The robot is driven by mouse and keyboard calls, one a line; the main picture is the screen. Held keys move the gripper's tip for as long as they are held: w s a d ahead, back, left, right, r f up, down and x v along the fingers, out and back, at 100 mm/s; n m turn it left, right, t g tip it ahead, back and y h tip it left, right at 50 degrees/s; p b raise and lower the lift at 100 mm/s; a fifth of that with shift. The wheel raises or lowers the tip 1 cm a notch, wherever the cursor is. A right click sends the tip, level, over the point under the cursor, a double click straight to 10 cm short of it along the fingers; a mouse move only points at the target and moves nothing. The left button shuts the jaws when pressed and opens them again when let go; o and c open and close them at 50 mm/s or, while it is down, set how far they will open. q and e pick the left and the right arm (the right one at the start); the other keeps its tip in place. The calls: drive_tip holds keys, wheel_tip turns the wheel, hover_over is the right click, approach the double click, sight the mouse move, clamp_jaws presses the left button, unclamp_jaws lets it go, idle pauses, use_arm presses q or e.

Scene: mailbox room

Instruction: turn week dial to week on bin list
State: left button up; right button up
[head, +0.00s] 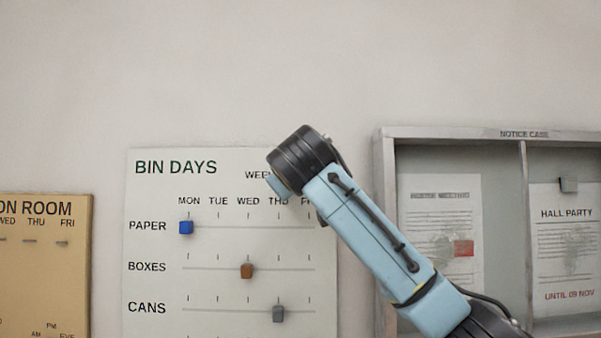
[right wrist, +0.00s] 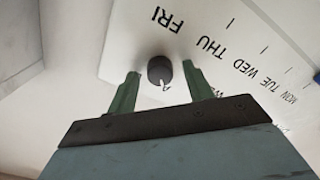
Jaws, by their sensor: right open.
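The week dial (right wrist: 157,70) is a dark round knob with a white pointer mark, on the white BIN DAYS board (head: 222,165). The mark faces a letter A printed beside the knob; a second letter is mostly hidden by my gripper. My right gripper (right wrist: 160,73) is open, with one green finger on each side of the dial; I cannot tell whether either touches it. In the head view my right arm hides the dial and part of the WEEK label (head: 257,175). No bin list can be made out. My left gripper is out of view.
The board has a blue slider (head: 186,228) at MON, a brown slider (head: 247,271) at WED and a grey slider (head: 279,314) at THU. A notice case (head: 384,220) stands right, with papers inside. A tan room board (head: 45,270) is at left.

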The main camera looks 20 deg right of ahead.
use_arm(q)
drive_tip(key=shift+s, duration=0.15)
use_arm(e)
drive_tip(key=shift+c, duration=0.9)
drive_tip(key=c, duration=0.8)
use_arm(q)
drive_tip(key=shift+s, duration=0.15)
